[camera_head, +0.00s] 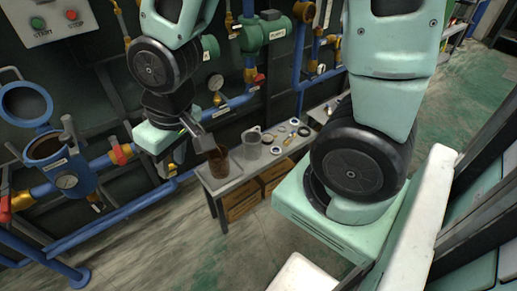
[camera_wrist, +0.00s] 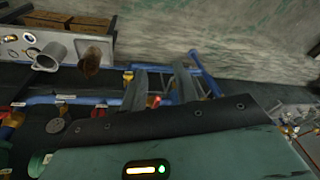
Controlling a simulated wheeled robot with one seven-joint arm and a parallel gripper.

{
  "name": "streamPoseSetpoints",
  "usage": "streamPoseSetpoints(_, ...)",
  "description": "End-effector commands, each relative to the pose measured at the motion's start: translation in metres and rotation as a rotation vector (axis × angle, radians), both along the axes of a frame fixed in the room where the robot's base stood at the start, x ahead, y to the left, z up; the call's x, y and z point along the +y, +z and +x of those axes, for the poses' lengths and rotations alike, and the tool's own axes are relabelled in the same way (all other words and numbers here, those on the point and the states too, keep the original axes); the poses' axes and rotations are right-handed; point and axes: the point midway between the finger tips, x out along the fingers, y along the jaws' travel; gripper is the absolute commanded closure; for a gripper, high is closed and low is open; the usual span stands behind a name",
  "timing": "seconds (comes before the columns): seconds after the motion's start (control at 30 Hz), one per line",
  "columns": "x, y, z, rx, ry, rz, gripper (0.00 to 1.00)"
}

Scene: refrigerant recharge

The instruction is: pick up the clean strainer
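The clean strainer (camera_head: 252,141) is a light grey mesh cup standing on a small workbench (camera_head: 222,186). It also shows in the wrist view (camera_wrist: 48,57) at the upper left. A rusty brown strainer (camera_head: 218,162) stands beside it at the bench's near-left end, and in the wrist view (camera_wrist: 90,61) it is just right of the grey one. My gripper (camera_head: 206,138) is above and left of the brown strainer in the head view. In the wrist view its two fingers (camera_wrist: 160,84) are apart with nothing between them. The clean strainer is clear of the fingers.
Rings and small parts (camera_head: 291,133) lie on the bench's far part. At left stands an open-lidded blue strainer housing (camera_head: 62,160). Blue pipes, valves and a gauge (camera_head: 215,83) line the wall. The floor in front is clear.

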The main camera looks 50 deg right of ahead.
Motion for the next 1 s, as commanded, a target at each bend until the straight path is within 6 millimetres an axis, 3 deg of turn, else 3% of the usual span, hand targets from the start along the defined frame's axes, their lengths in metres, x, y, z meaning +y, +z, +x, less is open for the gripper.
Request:
streamPoseSetpoints(0.03,-0.025,-0.037,0.025,-0.022,-0.139,0.034,0.70)
streamPoseSetpoints(0.2,-0.108,-0.111,0.088,-0.159,-0.561,0.174,0.70)
streamPoseSetpoints(0.3,-0.166,-0.151,0.108,-0.249,-0.808,0.264,0.70)
streamPoseSetpoints(0.43,-0.242,-0.199,0.112,-0.380,-1.116,0.391,0.70)
streamPoseSetpoints(0.6,-0.318,-0.240,0.092,-0.547,-1.432,0.542,0.70)
streamPoseSetpoints(0.7,-0.346,-0.253,0.079,-0.623,-1.551,0.605,0.70)
streamPoseSetpoints(0.8,-0.361,-0.258,0.070,-0.672,-1.616,0.644,0.70)
streamPoseSetpoints(1.0,-0.370,-0.265,0.071,-0.703,-1.643,0.665,0.70)
